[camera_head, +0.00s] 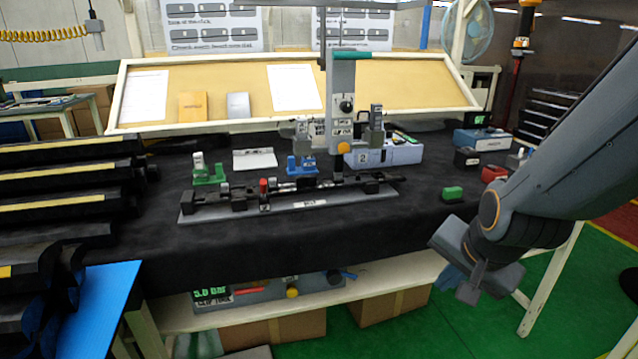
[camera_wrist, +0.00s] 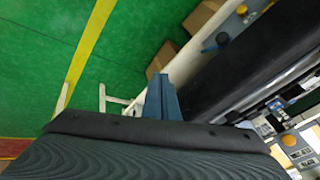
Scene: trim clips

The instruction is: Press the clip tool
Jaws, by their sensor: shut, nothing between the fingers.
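My gripper (camera_head: 453,276) hangs in front of the bench's right front edge, low and well apart from the tool. Its blue fingers (camera_wrist: 162,98) are shut and empty in the wrist view, above the green floor beside the bench. The tool's lower end is partly hidden among the parts around it.
A green clip block (camera_head: 210,172), a blue one (camera_head: 300,165) and a pale bin (camera_head: 385,152) stand behind the fixture. A small green block (camera_head: 452,193) lies near the right front edge. Black racks (camera_head: 65,200) fill the left. A lower shelf (camera_head: 300,308) holds a gauge unit.

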